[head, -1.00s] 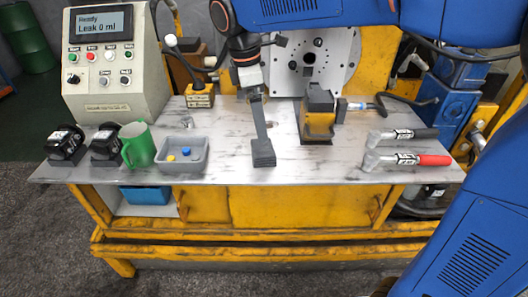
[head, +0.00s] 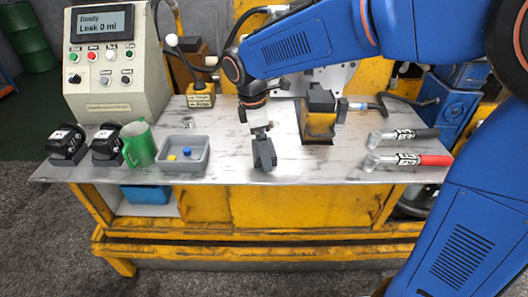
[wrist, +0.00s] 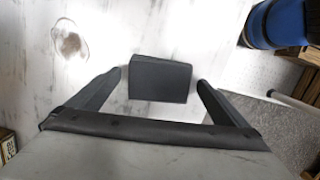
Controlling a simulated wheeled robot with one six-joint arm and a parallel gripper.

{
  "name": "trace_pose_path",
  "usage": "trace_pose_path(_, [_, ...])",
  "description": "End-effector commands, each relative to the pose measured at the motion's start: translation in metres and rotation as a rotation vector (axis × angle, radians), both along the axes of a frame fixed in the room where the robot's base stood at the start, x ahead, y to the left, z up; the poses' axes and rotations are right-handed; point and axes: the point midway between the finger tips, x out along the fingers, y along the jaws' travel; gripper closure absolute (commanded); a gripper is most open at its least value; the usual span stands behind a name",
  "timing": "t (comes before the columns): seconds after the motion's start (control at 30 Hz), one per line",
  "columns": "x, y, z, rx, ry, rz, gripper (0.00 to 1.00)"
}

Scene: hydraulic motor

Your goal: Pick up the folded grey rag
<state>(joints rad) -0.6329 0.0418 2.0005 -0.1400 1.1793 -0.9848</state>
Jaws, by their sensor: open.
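The folded grey rag (wrist: 160,79) is a dark grey block in the wrist view. It lies on the pale, stained tabletop, between the lines of my two fingers and a little beyond the tips, with bare gaps on both sides. My gripper (wrist: 160,82) is open and empty. In the head view my gripper (head: 264,150) points down near the front edge of the table, at its middle. There the rag cannot be told apart clearly from the dark fingers, which cover most or all of it.
A grey tray (head: 184,164) with small blue and yellow pieces and a green mug (head: 138,145) stand to the left. A yellow and black block (head: 318,118) stands behind right. Red-handled (head: 430,160) and black-handled tools lie at the right. The table between is clear.

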Motion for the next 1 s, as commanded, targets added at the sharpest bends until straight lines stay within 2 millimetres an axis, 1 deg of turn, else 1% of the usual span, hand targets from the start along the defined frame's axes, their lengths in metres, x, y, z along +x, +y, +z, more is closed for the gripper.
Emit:
trace_pose_path(0.2, [0.0,0.0,0.0,0.0,0.0,0.0,0.02])
trace_pose_path(0.27, [0.0,0.0,0.0,0.0,0.0,0.0,0.16])
trace_pose_path(0.3, [0.0,0.0,0.0,0.0,0.0,0.0,0.25])
trace_pose_path(0.4, [0.0,0.0,0.0,0.0,-0.001,0.0,0.46])
trace_pose_path(0.67, [0.0,0.0,0.0,0.0,-0.001,0.0,0.46])
trace_pose_path(0.77, [0.001,0.0,0.006,0.001,-0.002,0.0,0.46])
trace_pose_path(0.87, [0.001,0.001,0.019,0.001,-0.003,-0.001,0.46])
trace_pose_path(1.0, [0.001,0.0,0.045,0.002,-0.004,0.0,0.46])
